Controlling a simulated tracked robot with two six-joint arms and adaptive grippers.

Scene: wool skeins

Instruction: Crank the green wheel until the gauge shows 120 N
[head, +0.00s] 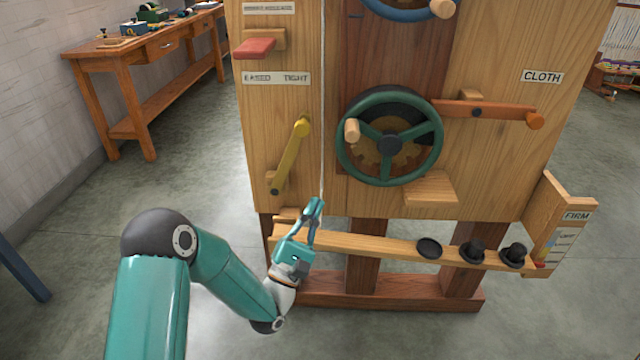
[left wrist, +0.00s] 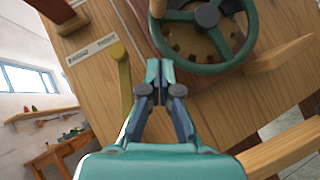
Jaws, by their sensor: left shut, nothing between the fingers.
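The green wheel (head: 438,150) is mounted on the wooden panel, with a wooden crank knob (head: 352,130) at its left side. It also shows at the top of the left wrist view (left wrist: 243,52). My left gripper (head: 316,204) is below and left of the wheel, apart from it, near the wooden beam. Its fingers are closed together and empty, also in the left wrist view (left wrist: 159,66). A scale board marked FIRM (head: 566,225) stands at the beam's right end; I see no readable 120 N. My right gripper is not in view.
A yellow lever (head: 290,155) sits left of the wheel, and an orange-tipped lever (head: 500,112) to its right. A white cord (head: 323,60) hangs down the panel. Black weights (head: 472,252) sit on the beam (head: 370,246). A workbench (head: 150,50) stands back left.

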